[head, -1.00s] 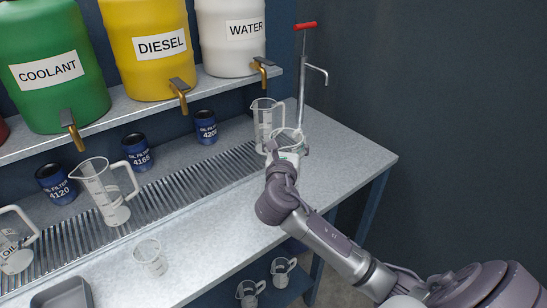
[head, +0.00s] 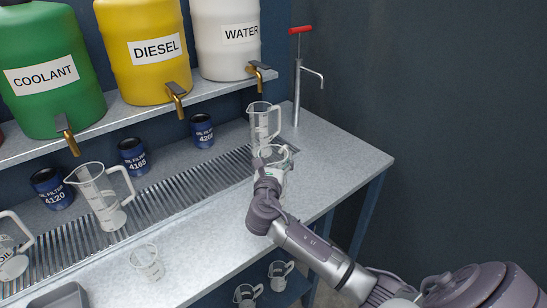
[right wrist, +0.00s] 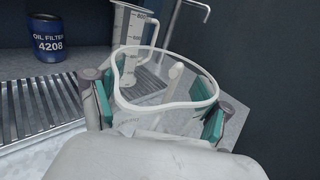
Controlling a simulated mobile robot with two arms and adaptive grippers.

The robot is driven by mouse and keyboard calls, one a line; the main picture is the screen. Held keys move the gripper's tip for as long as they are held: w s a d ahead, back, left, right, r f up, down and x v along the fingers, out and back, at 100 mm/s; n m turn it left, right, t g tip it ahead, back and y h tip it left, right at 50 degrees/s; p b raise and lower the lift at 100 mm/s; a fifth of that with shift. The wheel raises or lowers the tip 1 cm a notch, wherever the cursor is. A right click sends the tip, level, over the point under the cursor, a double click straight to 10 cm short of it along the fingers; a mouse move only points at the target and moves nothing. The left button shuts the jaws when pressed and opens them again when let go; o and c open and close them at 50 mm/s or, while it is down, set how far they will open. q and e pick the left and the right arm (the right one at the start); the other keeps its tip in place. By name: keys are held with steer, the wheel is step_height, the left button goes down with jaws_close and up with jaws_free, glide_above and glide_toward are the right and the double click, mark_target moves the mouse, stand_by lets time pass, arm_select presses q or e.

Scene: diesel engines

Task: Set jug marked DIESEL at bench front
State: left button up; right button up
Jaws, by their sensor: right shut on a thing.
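My right gripper (head: 270,172) is shut around a clear jug (head: 272,156) with an open white rim, over the right part of the bench. In the right wrist view the jug (right wrist: 165,85) sits upright between the teal finger pads. I cannot read its marking, nor tell whether its base touches the bench (head: 330,165). Another clear measuring jug (head: 262,122) stands just behind it. A large clear jug (head: 100,198) stands on the drain grating, and a jug marked OIL (head: 12,262) is at the left edge. My left gripper is not in view.
Green COOLANT, yellow DIESEL (head: 150,72) and white WATER drums with taps stand on the shelf above. Blue oil filters (head: 203,132) line the back. A beaker (head: 147,262) and grey tray (head: 62,298) are at the front left. The front middle of the bench is clear.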

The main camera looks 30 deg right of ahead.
steer(key=o, duration=1.5)
steer(key=b+v, duration=0.1)
steer(key=v, duration=1.1)
steer(key=shift+r, duration=0.1)
